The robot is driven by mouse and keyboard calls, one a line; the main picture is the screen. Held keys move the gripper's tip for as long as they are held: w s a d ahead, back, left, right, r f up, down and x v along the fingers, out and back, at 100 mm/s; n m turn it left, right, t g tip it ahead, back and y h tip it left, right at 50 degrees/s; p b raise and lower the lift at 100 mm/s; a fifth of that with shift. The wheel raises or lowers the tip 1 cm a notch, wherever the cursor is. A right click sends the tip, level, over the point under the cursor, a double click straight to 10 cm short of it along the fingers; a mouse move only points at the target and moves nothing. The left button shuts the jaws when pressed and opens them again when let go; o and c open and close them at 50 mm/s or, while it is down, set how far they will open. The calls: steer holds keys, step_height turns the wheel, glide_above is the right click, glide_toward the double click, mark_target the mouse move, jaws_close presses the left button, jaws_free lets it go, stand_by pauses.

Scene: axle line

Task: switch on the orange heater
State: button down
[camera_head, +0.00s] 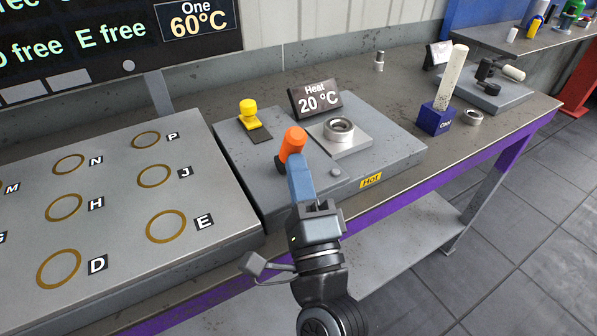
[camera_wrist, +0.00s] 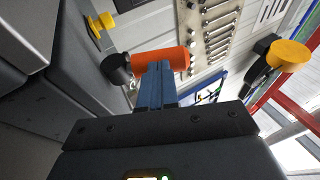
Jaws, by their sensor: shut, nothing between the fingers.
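The heater is a grey block (camera_head: 388,155) with a "Hot" label and a display (camera_head: 315,97) reading "Heat 20 °C". An orange handle (camera_head: 292,142) on a dark pivot rises from its front left part; it also shows in the wrist view (camera_wrist: 165,61), lying across the picture from a black joint (camera_wrist: 117,69). My gripper (camera_head: 298,165) has its blue fingers together and empty. In the wrist view the fingertips (camera_wrist: 154,72) overlap the orange handle; I cannot tell whether they touch it. A metal ring (camera_head: 339,130) sits on the heater's raised square plate.
A yellow knob (camera_head: 248,113) stands on the block's back left. A lettered plate with gold rings (camera_head: 110,200) lies to the left. A blue block (camera_head: 434,119) with a pale upright bar (camera_head: 452,77) and a small ring (camera_head: 473,117) stand to the right. The bench front is purple-edged.

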mark_target(288, 147)
steer(key=shift+w+a+r+p, duration=0.1)
steer(key=shift+r+p, duration=0.2)
steer(key=shift+w+a+r+p, duration=0.15)
steer(key=shift+w+r+p, duration=0.1)
steer(key=shift+r+p, duration=0.25)
steer(key=shift+w+a+r+p, duration=0.35)
steer(key=shift+w+r+p, duration=0.2)
steer(key=shift+p, duration=0.2)
steer(key=shift+w+a+r+p, duration=0.35)
steer(key=shift+w+r+p, duration=0.05)
steer(key=shift+w+p, duration=0.1)
steer(key=shift+w+a+r+p, duration=0.25)
steer(key=shift+w+a, duration=0.25)
steer(key=shift+w, duration=0.25)
